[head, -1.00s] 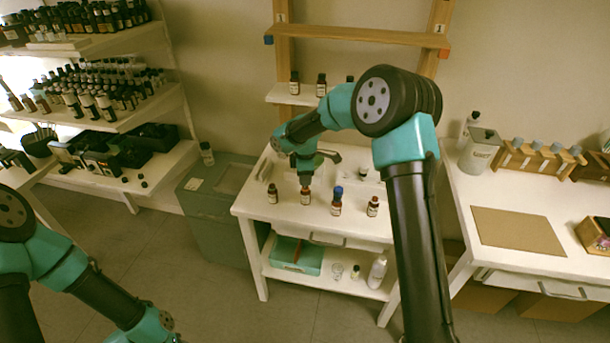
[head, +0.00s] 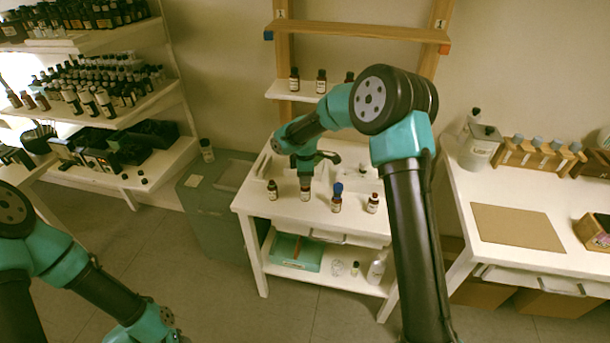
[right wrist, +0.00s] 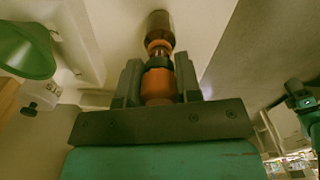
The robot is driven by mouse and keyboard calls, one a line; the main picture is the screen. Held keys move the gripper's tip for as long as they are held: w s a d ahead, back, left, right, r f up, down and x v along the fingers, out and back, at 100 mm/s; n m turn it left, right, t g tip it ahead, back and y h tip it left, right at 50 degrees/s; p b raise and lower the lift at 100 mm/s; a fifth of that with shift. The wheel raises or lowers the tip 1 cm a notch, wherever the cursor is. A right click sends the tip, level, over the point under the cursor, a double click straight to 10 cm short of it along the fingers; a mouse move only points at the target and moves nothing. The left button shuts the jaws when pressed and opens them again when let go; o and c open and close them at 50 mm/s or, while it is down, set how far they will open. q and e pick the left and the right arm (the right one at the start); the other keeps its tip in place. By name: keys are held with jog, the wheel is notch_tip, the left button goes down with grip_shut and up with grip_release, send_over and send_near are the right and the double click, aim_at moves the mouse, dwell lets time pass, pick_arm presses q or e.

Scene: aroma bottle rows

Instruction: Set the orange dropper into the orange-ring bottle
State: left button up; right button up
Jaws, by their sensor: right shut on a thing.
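My right gripper (right wrist: 158,82) is shut on the orange dropper (right wrist: 158,88), whose orange bulb and dark collar show between its fingers in the right wrist view. Just beyond the collar is the brown orange-ring bottle (right wrist: 158,22), with its orange ring towards the dropper. The dropper lines up with the bottle's neck; I cannot tell whether it is fully seated. In the head view my right gripper (head: 304,176) points down directly over that bottle (head: 305,194), which stands upright on the white table; the dropper is hard to make out there. My left gripper is out of view.
On the white table (head: 258,209), a dark bottle (head: 272,191) stands to the left. A bottle with a blue top (head: 337,199) and another bottle (head: 373,204) stand to the right. A teal bin (head: 293,253) is on the lower shelf.

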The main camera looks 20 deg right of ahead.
jog(key=shift+f, duration=0.55)
jog(key=o, duration=0.7)
jog(key=shift+c, duration=0.2)
jog(key=shift+r, duration=0.1)
jog(key=shift+r, duration=3.4)
